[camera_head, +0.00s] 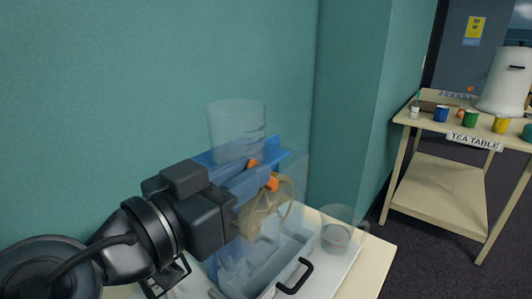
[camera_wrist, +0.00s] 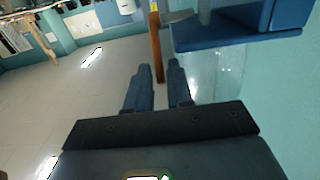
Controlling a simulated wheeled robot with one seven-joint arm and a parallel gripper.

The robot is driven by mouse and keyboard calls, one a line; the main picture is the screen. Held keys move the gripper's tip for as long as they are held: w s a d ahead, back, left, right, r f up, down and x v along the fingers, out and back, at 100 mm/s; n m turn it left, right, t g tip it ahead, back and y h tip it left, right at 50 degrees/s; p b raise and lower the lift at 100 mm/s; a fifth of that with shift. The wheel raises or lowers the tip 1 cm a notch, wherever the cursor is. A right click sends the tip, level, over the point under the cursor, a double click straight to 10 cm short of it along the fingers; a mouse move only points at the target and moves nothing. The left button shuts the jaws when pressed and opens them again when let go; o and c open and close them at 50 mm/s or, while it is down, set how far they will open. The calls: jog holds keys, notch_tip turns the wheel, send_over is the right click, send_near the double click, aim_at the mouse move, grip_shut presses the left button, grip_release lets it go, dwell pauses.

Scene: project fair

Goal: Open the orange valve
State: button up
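The orange valve shows in the head view as a small orange piece (camera_head: 272,184) beside the blue stand (camera_head: 285,156), just past my gripper's front end. A second small orange piece (camera_head: 252,163) shows below the clear cylinder (camera_head: 237,130); I cannot tell whether both belong to one valve. In the wrist view an orange-brown lever (camera_wrist: 155,35) hangs beside the blue shelf (camera_wrist: 225,32). My gripper (camera_wrist: 159,68) is open, with the lever's lower end seen between its two fingertips. I cannot tell whether they touch it. In the head view my wrist partly hides the stand.
A clear tank (camera_head: 262,272) with a black handle and a clear beaker (camera_head: 337,237) stand on the cream table (camera_head: 372,268). A teal wall (camera_head: 150,80) rises close behind. The tea table (camera_head: 440,190) with cups stands at the right, across open dark floor.

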jog(key=shift+p+x, duration=0.45)
jog(key=shift+x, duration=1.85)
grip_shut()
